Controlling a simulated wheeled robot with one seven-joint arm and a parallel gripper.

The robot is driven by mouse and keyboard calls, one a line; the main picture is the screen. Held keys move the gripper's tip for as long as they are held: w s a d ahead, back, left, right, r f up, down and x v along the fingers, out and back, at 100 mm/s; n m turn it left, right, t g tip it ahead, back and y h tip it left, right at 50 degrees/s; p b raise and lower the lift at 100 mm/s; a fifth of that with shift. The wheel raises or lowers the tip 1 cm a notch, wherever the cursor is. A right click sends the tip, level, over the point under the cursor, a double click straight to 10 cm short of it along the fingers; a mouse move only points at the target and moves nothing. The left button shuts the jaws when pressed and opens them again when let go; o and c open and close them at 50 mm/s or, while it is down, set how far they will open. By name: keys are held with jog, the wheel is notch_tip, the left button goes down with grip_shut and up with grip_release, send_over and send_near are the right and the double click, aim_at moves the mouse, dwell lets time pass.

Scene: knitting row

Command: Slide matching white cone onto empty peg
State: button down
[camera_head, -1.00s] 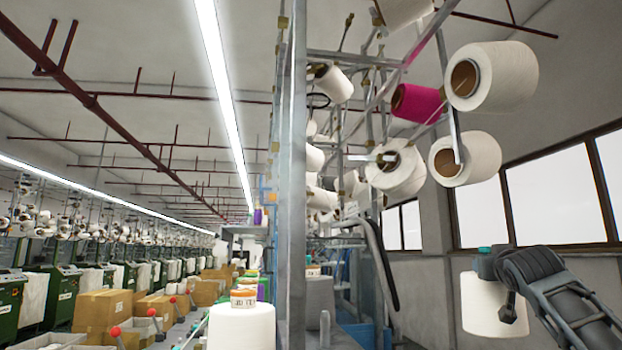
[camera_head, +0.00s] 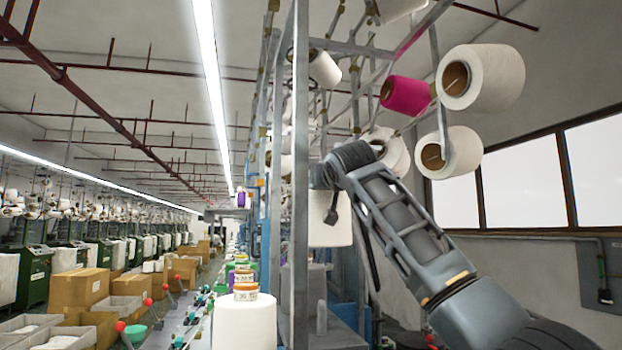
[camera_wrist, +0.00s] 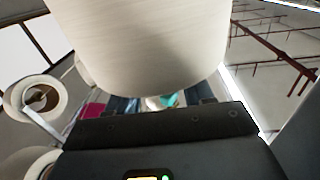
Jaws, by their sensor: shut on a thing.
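My gripper (camera_wrist: 158,102) is shut on a white cone (camera_wrist: 150,45), which fills the upper middle of the wrist view. In the head view this cone (camera_head: 330,222) hangs below my wrist, upright or nearly so, just right of the grey post and partly behind my arm. On the rack are a large white cone (camera_head: 495,75), a second white cone (camera_head: 462,150), a magenta cone (camera_head: 407,95) and a white cone (camera_head: 325,69), with brown cores showing on several. The held cone is clear of these cones. I cannot make out which peg is empty.
A tall grey post (camera_head: 298,200) stands close to the left of the held cone. Boxes (camera_head: 78,288) and green machines (camera_head: 33,275) line the left. Windows (camera_head: 525,185) are at right.

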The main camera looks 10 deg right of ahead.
jog(key=shift+a, duration=0.25)
jog(key=shift+a+f, duration=0.1)
jog(key=shift+f, duration=5.15)
notch_tip(320, 180, down, 8)
jog(key=b, duration=0.4)
jog(key=shift+f, duration=0.2)
jog(key=c, duration=0.7)
grip_release()
jog(key=o, duration=0.3)
jog(key=shift+f, duration=0.1)
jog(key=shift+o, duration=0.2)
